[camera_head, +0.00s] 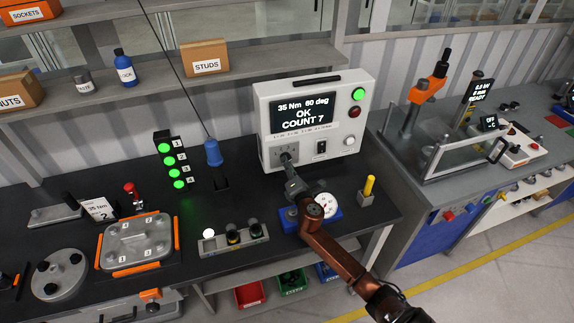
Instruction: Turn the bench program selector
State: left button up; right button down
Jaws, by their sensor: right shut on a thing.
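The bench controller is a white box (357,84) with a dark handle at the back of the bench. Its screen (304,114) reads "35 Nm 60 deg OK COUNT 7". The program selector (285,148) is at the lower left of its front panel. My right arm comes in from the lower right, and my right gripper (288,163) is shut on the selector. The gripper hides much of the knob, so its pointer position cannot be told. My left gripper is not in view.
A round dial gauge on a blue base (333,212) sits just under my right arm. A blue-handled hanging tool (213,153), a stack of green lamps (168,160) and a socket tray (232,240) stand to the left. A yellow-handled tool (369,187) stands to the right.

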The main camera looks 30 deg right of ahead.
jog(key=shift+m, duration=0.4)
jog(key=c, duration=2)
grip_release()
jog(key=shift+o, duration=0.2)
jog(key=v, duration=1.2)
jog(key=shift+s+f, duration=0.1)
